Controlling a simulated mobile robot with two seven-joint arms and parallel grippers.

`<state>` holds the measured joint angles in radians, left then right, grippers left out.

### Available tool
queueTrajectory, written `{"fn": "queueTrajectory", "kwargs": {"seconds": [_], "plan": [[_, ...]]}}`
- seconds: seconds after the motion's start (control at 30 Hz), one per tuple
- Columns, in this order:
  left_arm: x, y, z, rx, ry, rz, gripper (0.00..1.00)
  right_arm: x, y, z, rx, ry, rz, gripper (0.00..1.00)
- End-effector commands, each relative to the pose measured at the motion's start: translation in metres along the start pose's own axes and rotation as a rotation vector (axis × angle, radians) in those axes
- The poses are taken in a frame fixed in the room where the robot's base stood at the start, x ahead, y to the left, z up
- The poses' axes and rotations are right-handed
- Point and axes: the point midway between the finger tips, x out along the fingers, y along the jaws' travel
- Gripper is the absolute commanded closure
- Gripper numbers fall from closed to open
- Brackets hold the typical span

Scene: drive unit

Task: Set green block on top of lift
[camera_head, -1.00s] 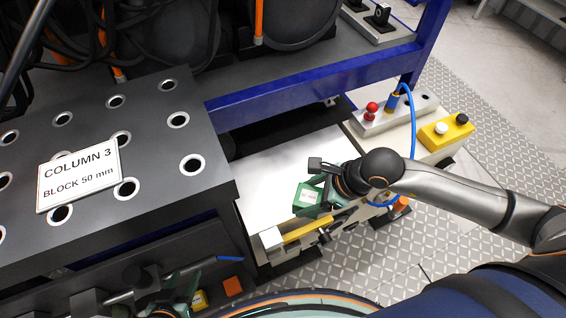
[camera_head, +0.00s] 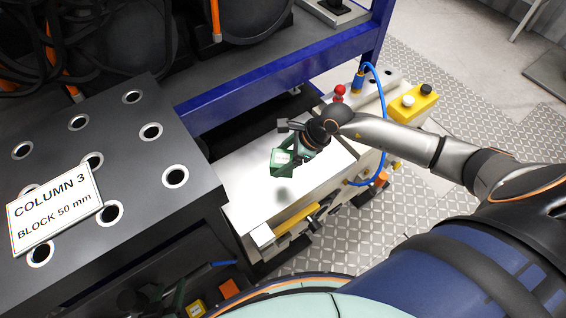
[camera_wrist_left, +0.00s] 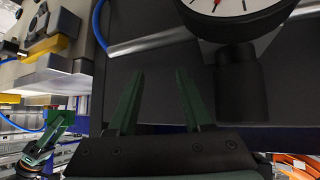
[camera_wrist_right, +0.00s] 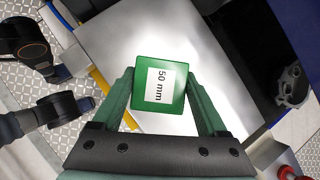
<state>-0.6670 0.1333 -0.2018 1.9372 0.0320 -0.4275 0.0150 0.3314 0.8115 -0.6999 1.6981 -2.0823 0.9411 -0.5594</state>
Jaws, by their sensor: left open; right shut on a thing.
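The green block (camera_head: 281,161) has a white label, which reads "50 mm" in the right wrist view (camera_wrist_right: 160,84). My right gripper (camera_head: 293,156) is shut on it, with a green finger on each side (camera_wrist_right: 163,98). The block hangs over the lift's shiny metal top plate (camera_head: 240,182), and a dark shadow on the plate lies apart below it. The plate also fills the middle of the right wrist view (camera_wrist_right: 125,35). My left gripper (camera_wrist_left: 157,85) is open and empty in front of a dark panel. It shows partly at the bottom of the head view (camera_head: 172,298).
A dark block rack (camera_head: 150,185) with round holes and a "COLUMN 3" sign (camera_head: 54,208) stands left of the lift. A blue beam (camera_head: 270,88) runs behind. A red-knobbed lever (camera_head: 339,92), blue hose (camera_head: 385,140) and yellow button box (camera_head: 413,102) are on the right.

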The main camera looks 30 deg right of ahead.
Motion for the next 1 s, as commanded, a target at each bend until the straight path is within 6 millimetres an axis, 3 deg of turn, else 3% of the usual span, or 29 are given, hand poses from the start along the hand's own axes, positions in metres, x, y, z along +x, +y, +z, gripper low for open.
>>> {"fn": "queueTrajectory", "kwargs": {"seconds": [0.2, 0.5, 0.7, 0.93, 0.97, 1.0], "plan": [[0.006, 0.003, 0.003, 0.002, -0.002, 0.008, 0.50, 0.027, -0.023, -0.016, 0.002, -0.003, -0.001, 1.00], [0.009, 0.005, 0.006, 0.002, -0.004, 0.013, 0.50, 0.043, -0.036, -0.026, 0.001, -0.003, -0.002, 1.00], [0.011, 0.005, 0.002, 0.004, 0.001, 0.016, 0.50, 0.064, -0.032, -0.039, 0.000, -0.003, 0.000, 1.00], [0.011, 0.005, -0.002, 0.006, 0.009, 0.017, 0.50, 0.065, -0.032, -0.041, -0.001, -0.001, -0.001, 1.00], [0.011, 0.006, -0.002, 0.006, 0.009, 0.017, 0.50, 0.066, -0.031, -0.043, -0.001, 0.003, 0.002, 0.22], [0.011, 0.006, -0.002, 0.006, 0.009, 0.017, 0.50, 0.066, -0.031, -0.043, -0.001, 0.003, 0.002, 0.18]]}}
